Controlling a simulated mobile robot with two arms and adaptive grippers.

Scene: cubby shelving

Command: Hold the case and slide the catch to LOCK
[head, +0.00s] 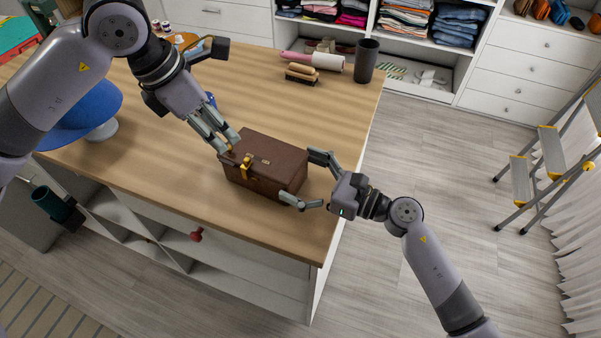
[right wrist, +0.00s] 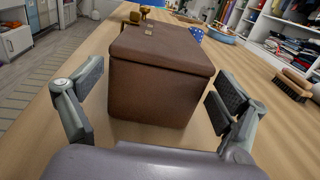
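A brown leather case (head: 270,158) with a brass catch (head: 246,166) on its front stands upright and closed on the wooden table. My left gripper (head: 229,146) is at the case's left end, its fingertips close to the catch; whether they touch it or are closed cannot be made out. My right gripper (head: 302,178) is open at the case's right end, with one finger toward the back side and one toward the front. In the right wrist view the case (right wrist: 158,85) stands between the spread fingers, with gaps on both sides.
The wooden table (head: 290,105) has free room behind the case. A blue hat (head: 88,115) on a stand is to the left. A brush (head: 302,74), a lint roller (head: 318,62) and a dark cup (head: 366,62) stand at the back right. The table's right edge is close to the case.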

